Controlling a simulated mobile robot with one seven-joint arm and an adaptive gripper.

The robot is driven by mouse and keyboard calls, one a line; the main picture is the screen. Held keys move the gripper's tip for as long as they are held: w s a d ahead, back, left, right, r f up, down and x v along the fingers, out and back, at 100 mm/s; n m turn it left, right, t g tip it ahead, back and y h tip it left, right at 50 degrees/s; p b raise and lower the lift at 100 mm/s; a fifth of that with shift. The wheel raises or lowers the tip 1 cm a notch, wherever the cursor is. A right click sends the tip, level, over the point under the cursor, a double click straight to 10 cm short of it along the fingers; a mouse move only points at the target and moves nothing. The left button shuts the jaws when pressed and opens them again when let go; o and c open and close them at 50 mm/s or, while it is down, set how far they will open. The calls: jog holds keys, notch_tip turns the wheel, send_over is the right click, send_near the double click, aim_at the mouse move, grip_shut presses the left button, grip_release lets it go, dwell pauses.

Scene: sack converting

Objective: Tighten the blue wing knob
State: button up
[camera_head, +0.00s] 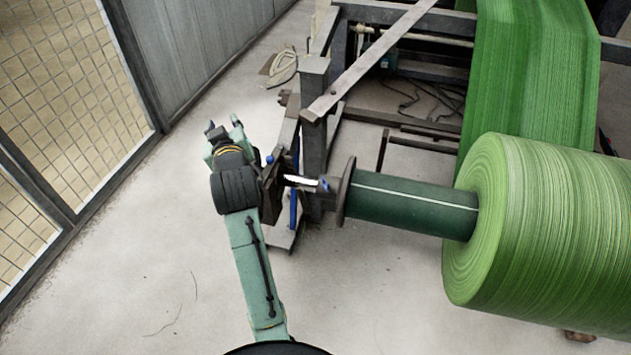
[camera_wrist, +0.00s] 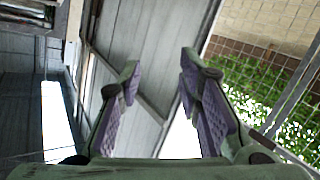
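Small blue parts show by the roll stand in the head view: one at the end of the roll shaft (camera_head: 325,184), one on the dark bracket (camera_head: 269,159), and a long blue piece (camera_head: 293,208) below. I cannot tell for sure which is the wing knob. My gripper (camera_head: 224,126) is left of the bracket, apart from these blue parts and pointing away from me. In the wrist view, its two purple-padded fingers (camera_wrist: 160,100) are spread apart with nothing between them. No blue knob shows in the wrist view.
A large green roll (camera_head: 545,235) sits on the dark green shaft (camera_head: 410,203) at the right. A grey steel post (camera_head: 313,115) and frame stand just right of my gripper. A mesh fence (camera_head: 70,90) is at the left. The floor (camera_head: 130,270) at lower left is clear.

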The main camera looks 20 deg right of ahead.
jog(key=s+d+f+m+g+h, duration=0.2)
jog(key=s+d+f+g+h, duration=0.15)
jog(key=d+f, duration=0.8)
jog(key=m+g, duration=0.1)
jog(key=g, duration=0.3)
send_near(324, 183)
jog(key=shift+t+h, duration=0.25)
jog(key=shift+t, duration=0.1)
jog(key=p+x, duration=0.1)
jog(key=x, duration=0.9)
jog(key=shift+f+p, duration=0.4)
grip_shut()
